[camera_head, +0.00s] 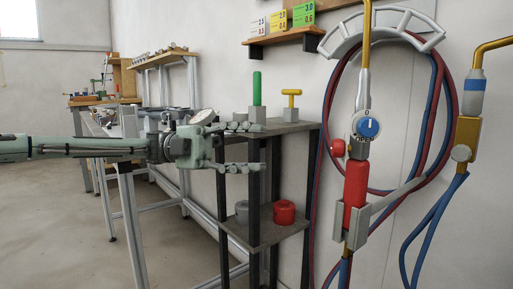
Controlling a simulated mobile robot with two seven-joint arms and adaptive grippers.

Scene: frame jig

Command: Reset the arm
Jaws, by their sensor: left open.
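My left arm reaches in from the left at mid-height in the head view. Its gripper (262,148) is open, with the two fingers pointing right and a clear gap between them. Nothing shows between the fingers. The gripper is in front of a dark shelf stand (300,128), and hides part of its left side. My right gripper is not in the view.
A green-handled tool (257,89) and a yellow T-handle (291,94) stand on the stand's top. A red round object (284,212) sits on its lower shelf. A torch (355,185) with hoses (435,130) hangs at right. Open floor (50,215) lies at left.

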